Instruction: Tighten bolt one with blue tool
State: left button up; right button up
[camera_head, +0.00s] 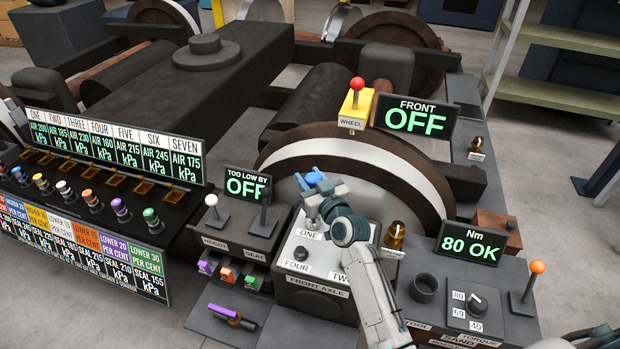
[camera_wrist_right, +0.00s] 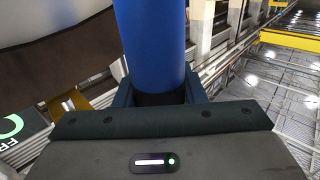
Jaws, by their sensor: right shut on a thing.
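My right gripper (camera_head: 318,186) is shut on the blue tool (camera_head: 313,178), above the front axle box (camera_head: 318,301). The blue tool also shows as a thick blue shaft (camera_wrist_right: 152,45) rising between the fingers in the right wrist view. The label ONE (camera_head: 308,235) is just below the gripper; bolt one itself is hidden by the gripper and tool, so I cannot tell whether the tool touches it. The dark bolt at FOUR (camera_head: 300,253) shows nearer the front. The torque display (camera_head: 468,243) reads Nm 80 OK. My left gripper is out of view.
A purple-handled tool (camera_head: 232,317) lies on a dark tray at the left. The torque panel (camera_head: 470,311) with its dial, an empty round holder (camera_head: 423,288) and an orange-knobbed lever (camera_head: 530,280) stand at the right. The large wheel (camera_head: 415,180) rises behind the box.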

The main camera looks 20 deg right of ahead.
jog(key=shift+w+r+p, duration=0.1)
jog(key=shift+r+p, duration=2.75)
jog(key=shift+r, duration=0.65)
